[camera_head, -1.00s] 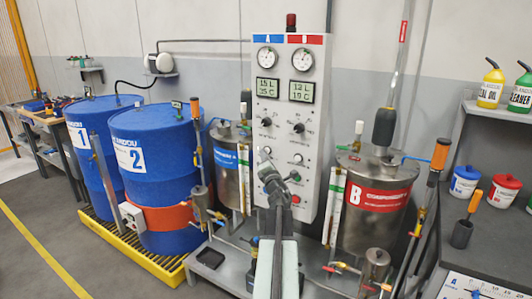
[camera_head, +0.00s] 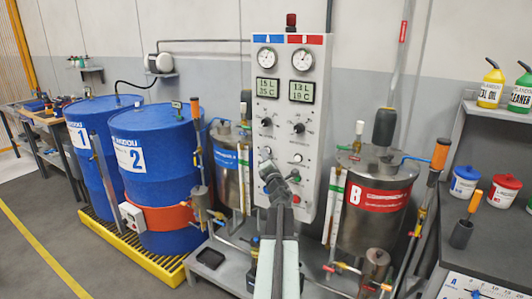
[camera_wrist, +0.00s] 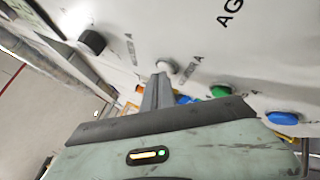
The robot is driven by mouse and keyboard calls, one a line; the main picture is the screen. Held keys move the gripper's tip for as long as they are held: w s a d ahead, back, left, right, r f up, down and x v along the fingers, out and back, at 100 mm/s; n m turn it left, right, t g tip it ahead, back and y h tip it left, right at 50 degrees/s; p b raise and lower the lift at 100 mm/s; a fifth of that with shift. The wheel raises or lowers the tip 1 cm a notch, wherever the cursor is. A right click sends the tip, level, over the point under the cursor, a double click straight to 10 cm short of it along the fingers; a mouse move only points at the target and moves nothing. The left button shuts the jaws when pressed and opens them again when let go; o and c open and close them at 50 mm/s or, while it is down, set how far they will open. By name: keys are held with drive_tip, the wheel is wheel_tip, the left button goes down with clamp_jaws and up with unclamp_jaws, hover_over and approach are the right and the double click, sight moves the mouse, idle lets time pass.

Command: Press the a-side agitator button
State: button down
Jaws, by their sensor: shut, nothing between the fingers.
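The control panel (camera_head: 318,105) stands upright, with a blue A label and a red B label on top. In the wrist view a white button (camera_wrist: 167,66) sits between a black knob (camera_wrist: 92,42) and a green button (camera_wrist: 220,91), with a blue button (camera_wrist: 282,117) farther along. Small lettering ending in A is beside the white button; larger lettering is cut off at "AG". My gripper (camera_head: 266,163) is in front of the panel's A column and hides part of it. Its shut, empty fingers (camera_wrist: 160,80) point at the white button. I cannot tell whether they touch it.
The B column has a white button (camera_head: 297,158) and a red button (camera_head: 296,199). Steel tanks A (camera_head: 228,170) and B (camera_head: 350,225) flank the panel, with pipes and valves. Blue drums (camera_head: 150,185) stand left; a grey bench (camera_head: 500,235) is right.

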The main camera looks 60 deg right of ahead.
idle(0.3)
drive_tip(key=shift+a, duration=0.4)
drive_tip(key=shift+a, duration=3)
